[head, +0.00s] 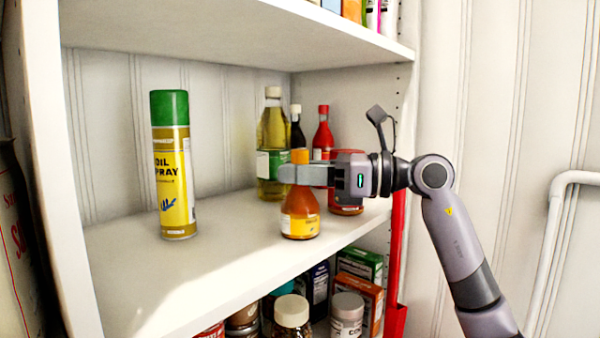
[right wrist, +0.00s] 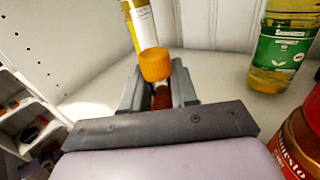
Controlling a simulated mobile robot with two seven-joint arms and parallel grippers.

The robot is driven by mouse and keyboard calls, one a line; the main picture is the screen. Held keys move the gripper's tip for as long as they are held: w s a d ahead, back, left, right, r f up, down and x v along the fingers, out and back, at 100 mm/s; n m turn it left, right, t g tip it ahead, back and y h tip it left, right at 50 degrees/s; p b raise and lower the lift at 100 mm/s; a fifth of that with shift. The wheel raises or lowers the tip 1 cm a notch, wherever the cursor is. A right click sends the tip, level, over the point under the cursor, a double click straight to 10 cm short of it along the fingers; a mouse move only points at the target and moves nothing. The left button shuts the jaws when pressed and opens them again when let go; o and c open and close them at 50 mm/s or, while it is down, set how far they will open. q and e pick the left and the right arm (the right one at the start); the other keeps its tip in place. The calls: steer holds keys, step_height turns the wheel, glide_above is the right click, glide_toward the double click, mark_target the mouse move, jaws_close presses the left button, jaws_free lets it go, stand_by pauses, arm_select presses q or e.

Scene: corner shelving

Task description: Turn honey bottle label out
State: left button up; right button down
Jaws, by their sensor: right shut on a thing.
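The honey bottle (head: 300,222) is orange with an orange cap and a yellow label low on its body. It stands upright on the middle shelf, and part of the label faces the head camera. My right gripper (head: 300,175) comes in from the right and is shut on the bottle's upper part, just below the cap. In the right wrist view the orange cap (right wrist: 155,64) sticks up between the two fingers (right wrist: 160,92). The gripper hides the bottle's neck in the head view. My left gripper is not in view.
A yellow oil spray can (head: 174,180) with a green cap stands to the left. An oil bottle (head: 272,140), a dark bottle and a red bottle (head: 323,130) stand behind. A red jar (head: 346,207) is close on the right. The front shelf space at left is clear.

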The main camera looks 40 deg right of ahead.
steer(key=shift+n+g+y, duration=0.5)
steer(key=shift+y, duration=0.1)
steer(key=shift+n+g+y+p, duration=0.35)
steer(key=shift+n+g+y, duration=0.25)
steer(key=shift+g+y, duration=0.2)
steer(key=shift+n, duration=0.3)
steer(key=c, duration=0.8)
jaws_free()
steer(key=b+v, duration=0.2)
steer(key=v, duration=0.4)
steer(key=shift+s+d+f, duration=0.1)
steer(key=shift+d+f, duration=0.05)
steer(key=shift+d, duration=0.1)
steer(key=shift+s+d, duration=0.25)
